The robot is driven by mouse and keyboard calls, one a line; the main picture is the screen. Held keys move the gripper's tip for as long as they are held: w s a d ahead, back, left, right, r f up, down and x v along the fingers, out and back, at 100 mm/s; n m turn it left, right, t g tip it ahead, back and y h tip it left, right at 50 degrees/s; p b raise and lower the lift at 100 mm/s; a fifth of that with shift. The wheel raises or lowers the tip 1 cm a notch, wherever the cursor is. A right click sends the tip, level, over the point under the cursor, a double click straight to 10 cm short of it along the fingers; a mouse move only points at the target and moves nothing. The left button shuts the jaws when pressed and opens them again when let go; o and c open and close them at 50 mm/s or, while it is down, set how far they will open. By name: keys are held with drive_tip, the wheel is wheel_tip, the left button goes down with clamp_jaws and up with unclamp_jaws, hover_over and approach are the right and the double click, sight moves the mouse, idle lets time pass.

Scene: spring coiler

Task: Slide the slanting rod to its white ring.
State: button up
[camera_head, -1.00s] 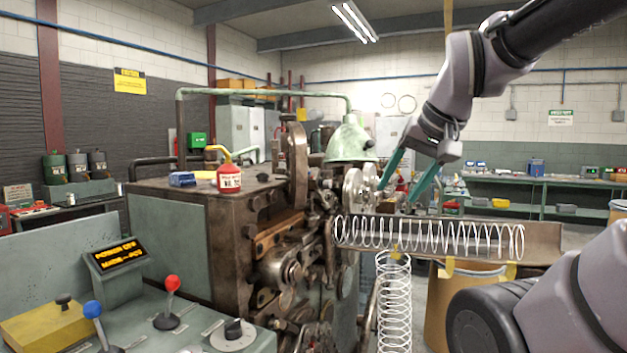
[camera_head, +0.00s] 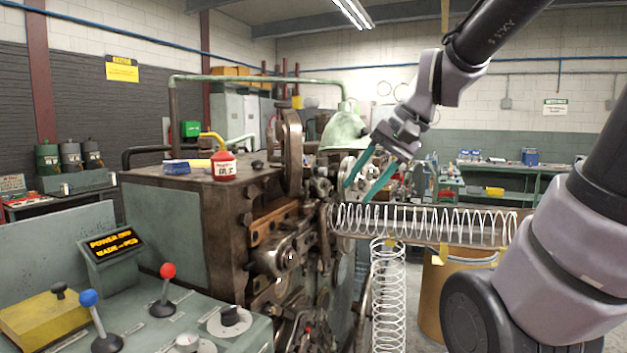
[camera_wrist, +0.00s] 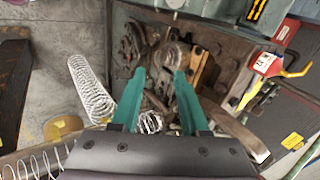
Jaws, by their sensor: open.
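My gripper (camera_head: 358,192) has two teal fingers, spread apart and empty. In the head view it hangs over the right side of the dark coiling machine (camera_head: 262,205), above the left end of the spring trough. In the wrist view the fingers (camera_wrist: 160,72) point at the machine's mechanism, with nothing between their tips that I can see held. I cannot pick out the slanting rod for sure among the machine's crowded metal parts. I cannot make out its white ring either; a small pale mark (camera_head: 290,257) shows on the machine's front, too small to identify.
A long coil spring (camera_head: 440,222) lies in the trough (camera_head: 495,238). Another spring (camera_head: 388,300) hangs below it, near a brown drum (camera_head: 432,300). A red oil can (camera_head: 223,168) stands on the machine. The control desk with a red-knobbed lever (camera_head: 168,271) is at the lower left.

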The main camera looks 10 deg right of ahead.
drive_tip(key=w+a+f+m+g+y, duration=0.1)
drive_tip(key=w+a+m+y, duration=0.25)
drive_tip(key=w, duration=0.25)
drive_tip(key=m+t+y, duration=0.4)
drive_tip(key=m+t, duration=0.6)
approach(314, 180)
drive_tip(key=shift+h, duration=0.25)
drive_tip(key=x, duration=1)
drive_tip(key=shift+w, duration=0.35)
clamp_jaws()
